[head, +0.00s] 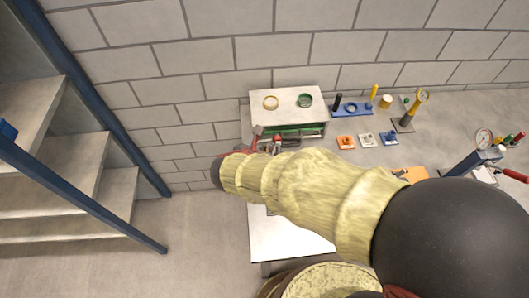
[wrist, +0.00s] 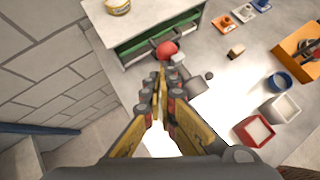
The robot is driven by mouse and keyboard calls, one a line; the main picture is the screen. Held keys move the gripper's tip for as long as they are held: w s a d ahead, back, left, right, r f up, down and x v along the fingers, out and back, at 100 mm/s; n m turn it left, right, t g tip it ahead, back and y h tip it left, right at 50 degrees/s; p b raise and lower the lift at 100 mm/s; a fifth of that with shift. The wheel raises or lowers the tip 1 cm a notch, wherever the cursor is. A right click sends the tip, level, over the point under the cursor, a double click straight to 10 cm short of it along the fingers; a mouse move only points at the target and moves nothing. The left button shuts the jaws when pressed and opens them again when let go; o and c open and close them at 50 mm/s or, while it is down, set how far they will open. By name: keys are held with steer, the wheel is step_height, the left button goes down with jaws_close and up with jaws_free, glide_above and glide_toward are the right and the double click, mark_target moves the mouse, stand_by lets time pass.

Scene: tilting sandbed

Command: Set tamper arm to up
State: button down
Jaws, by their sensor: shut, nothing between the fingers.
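My gripper (wrist: 159,80) is shut and empty in the wrist view, its yellow-and-black fingers meeting at the tips. A round red knob (wrist: 166,50) shows just beyond the fingertips, with a small pale block (wrist: 178,60) beside it. This looks like the end of the tamper arm, but its shaft and pivot are hidden, so I cannot tell its position. Whether the fingertips touch the knob is unclear. In the head view my pale yellow sleeved arm covers most of that spot, and only a bit of the gripper (head: 256,134) shows past it.
A white-topped bench unit (head: 287,91) with a green inside stands against the block wall. Orange, white and blue small trays (head: 366,140) lie to its right. Blue-railed stairs (head: 80,200) are at left, with bare floor between.

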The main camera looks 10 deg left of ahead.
steer(key=shift+w, duration=0.1)
steer(key=shift+w, duration=0.7)
